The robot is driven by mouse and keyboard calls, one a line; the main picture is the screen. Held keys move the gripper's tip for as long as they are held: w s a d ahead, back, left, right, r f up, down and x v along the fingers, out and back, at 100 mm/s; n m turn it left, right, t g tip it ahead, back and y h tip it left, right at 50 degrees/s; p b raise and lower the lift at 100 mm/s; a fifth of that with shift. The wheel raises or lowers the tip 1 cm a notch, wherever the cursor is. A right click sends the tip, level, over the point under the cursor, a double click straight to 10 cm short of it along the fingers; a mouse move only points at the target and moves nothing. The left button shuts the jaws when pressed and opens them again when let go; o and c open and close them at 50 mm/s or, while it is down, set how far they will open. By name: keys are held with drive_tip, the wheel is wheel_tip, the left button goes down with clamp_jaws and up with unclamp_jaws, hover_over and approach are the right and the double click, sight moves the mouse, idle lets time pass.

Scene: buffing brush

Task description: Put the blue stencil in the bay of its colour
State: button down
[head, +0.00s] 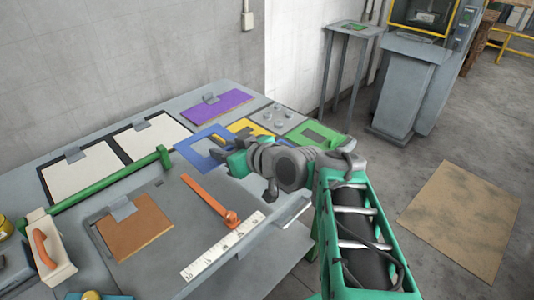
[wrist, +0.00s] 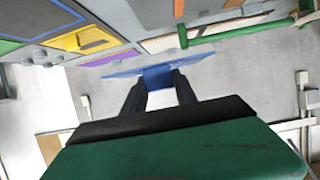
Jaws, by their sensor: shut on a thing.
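The blue stencil (head: 194,148) is a flat plate with an opening, seen from above in the head view. My gripper (head: 226,148) is shut on its right edge and holds it over the bench. In the wrist view the stencil (wrist: 125,68) is nearly edge-on, with its blue grip part (wrist: 158,76) between the fingers of my gripper (wrist: 160,85). A grey area with a blue outline (wrist: 45,37), seemingly the blue bay, shows at upper left in the wrist view, beside a yellow bay (wrist: 78,40).
A purple board (head: 218,105), a yellow piece (head: 246,126) and a green piece (head: 316,133) lie along the back and right. A green bar (head: 110,182), an orange tool (head: 205,198), a white ruler (head: 222,245) and a brown board (head: 135,230) lie left and in front.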

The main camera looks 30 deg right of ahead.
drive_tip(key=s+d+p, duration=0.4)
drive_tip(key=s+d, duration=0.8)
drive_tip(key=d, duration=0.2)
drive_tip(key=w+d+f, duration=0.2)
drive_tip(key=w+f, duration=0.1)
drive_tip(key=w+d+f, duration=0.3)
drive_tip(key=w, duration=0.1)
drive_tip(key=w+d+f, duration=0.2)
drive_tip(key=w+f, duration=0.1)
drive_tip(key=shift+w+d+f+p, duration=0.15)
drive_tip(key=shift+w+d+p, duration=0.15)
drive_tip(key=shift+d+p, duration=0.05)
drive_tip(key=shift+w+f, duration=0.15)
drive_tip(key=shift+f, duration=1.55)
drive_tip(key=shift+d, duration=0.1)
drive_tip(key=c, duration=1)
unclamp_jaws()
drive_tip(key=shift+f, duration=0.1)
drive_tip(key=shift+o, duration=0.2)
